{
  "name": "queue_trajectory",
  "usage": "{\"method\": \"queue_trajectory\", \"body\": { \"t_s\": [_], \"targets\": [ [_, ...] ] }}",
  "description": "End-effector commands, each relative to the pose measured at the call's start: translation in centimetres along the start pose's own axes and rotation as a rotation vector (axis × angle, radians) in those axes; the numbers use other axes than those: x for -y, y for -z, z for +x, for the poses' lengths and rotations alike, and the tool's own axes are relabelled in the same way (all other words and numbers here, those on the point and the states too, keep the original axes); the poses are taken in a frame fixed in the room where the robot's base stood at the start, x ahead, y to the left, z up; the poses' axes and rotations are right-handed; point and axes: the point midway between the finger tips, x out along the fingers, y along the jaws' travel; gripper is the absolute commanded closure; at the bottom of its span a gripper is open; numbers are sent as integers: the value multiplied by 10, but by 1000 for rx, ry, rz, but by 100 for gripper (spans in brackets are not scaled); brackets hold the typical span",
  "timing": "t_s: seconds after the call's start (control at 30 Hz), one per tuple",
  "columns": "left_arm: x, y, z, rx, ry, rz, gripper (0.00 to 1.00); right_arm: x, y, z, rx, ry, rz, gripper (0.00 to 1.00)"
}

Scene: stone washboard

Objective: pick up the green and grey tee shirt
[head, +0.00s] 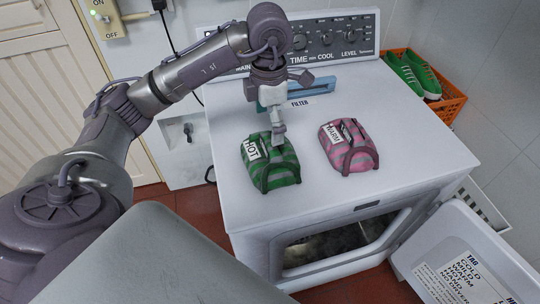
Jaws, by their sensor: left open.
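The green and grey tee shirt (284,172) is a folded striped bundle with dark straps and a white tag reading HOT. It sits on the white machine's top (235,205), left of centre. My left gripper (278,134) points down at the far edge of the bundle. Its fingers overlap the bundle in the picture, and I cannot tell if they touch it. The gripper is open and holds nothing that I can see. My right gripper is not in view.
A pink and grey bundle (352,160) with a WARM tag sits close to the right. The control panel (345,38) rises behind. An orange crate (447,103) with green shoes (413,75) stands at the back right. The machine's door (450,240) hangs open in front.

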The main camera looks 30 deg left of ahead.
Motion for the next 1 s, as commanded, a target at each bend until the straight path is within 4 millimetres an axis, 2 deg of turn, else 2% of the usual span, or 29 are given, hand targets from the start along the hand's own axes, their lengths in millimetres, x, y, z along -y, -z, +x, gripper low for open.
{"method": "queue_trajectory", "body": {
  "t_s": [0.27, 0.4, 0.53, 0.83, 1.0],
  "targets": [
    [0, 0, 19, -2, 3, 0, 0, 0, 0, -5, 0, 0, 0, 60],
    [0, -2, 39, -4, 4, -1, 0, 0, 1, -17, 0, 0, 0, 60],
    [0, -2, 57, -1, 3, 0, 0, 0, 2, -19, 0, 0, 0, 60],
    [-1, -3, 63, 2, 0, 1, 0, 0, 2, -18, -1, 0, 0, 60],
    [-1, -3, 63, 2, 0, 1, 28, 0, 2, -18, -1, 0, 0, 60]
  ]
}}
